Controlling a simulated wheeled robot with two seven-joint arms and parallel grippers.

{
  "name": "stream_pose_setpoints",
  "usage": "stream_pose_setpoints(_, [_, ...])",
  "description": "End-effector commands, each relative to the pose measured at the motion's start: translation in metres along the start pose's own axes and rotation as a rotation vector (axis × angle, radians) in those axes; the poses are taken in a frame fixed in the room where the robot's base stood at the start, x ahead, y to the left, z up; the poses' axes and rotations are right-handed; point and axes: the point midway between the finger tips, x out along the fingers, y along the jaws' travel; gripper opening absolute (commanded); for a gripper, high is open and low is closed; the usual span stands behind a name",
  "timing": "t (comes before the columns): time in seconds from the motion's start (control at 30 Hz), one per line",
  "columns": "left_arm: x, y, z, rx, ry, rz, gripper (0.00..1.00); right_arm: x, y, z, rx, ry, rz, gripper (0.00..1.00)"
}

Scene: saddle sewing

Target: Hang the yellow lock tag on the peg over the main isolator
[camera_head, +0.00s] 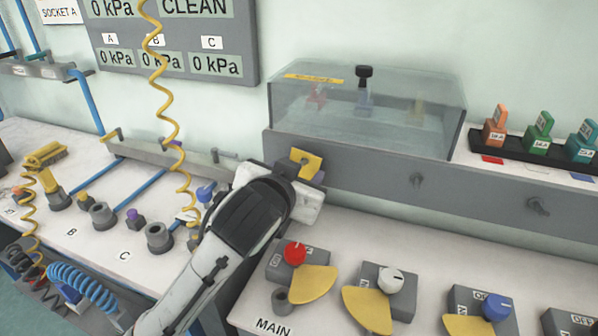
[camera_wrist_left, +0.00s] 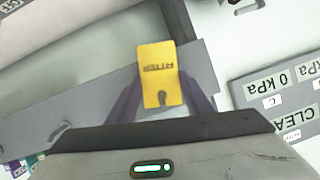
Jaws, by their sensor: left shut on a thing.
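The yellow lock tag (camera_head: 306,163) is gripped by my left gripper (camera_head: 293,172), in front of the grey rail below the clear cover. In the left wrist view the tag (camera_wrist_left: 160,70) stands between the two dark fingers, with lettering and a keyhole-shaped slot. The main isolator (camera_head: 295,253) has a red knob and a yellow plate, and lies below and in front of the gripper beside the MAIN label. No peg shows directly above it; that stretch of rail is partly hidden by my gripper. My right gripper is out of view.
More isolators with white (camera_head: 391,279) and blue knobs stand to the right. A coiled yellow hose (camera_head: 165,105) hangs left of my arm.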

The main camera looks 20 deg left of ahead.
Motion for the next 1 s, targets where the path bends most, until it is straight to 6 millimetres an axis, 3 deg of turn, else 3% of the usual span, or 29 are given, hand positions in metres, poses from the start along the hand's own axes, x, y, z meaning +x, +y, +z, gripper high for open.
stream_pose_setpoints(0.37, [0.000,0.000,0.000,0.000,0.000,0.000,0.30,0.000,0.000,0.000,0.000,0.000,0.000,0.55])
stream_pose_setpoints(0.4, [0.000,0.000,0.000,0.000,0.000,0.000,0.48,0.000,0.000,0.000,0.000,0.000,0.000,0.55])
stream_pose_setpoints(0.53, [0.000,0.000,0.000,0.000,0.000,0.000,0.68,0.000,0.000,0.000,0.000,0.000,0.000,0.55])
stream_pose_setpoints(0.83, [-0.002,0.000,0.000,0.000,0.000,0.000,0.68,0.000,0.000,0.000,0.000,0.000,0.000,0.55])
stream_pose_setpoints(1.0, [-0.020,0.001,0.000,-0.003,0.002,0.003,0.68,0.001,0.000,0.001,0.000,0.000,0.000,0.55])
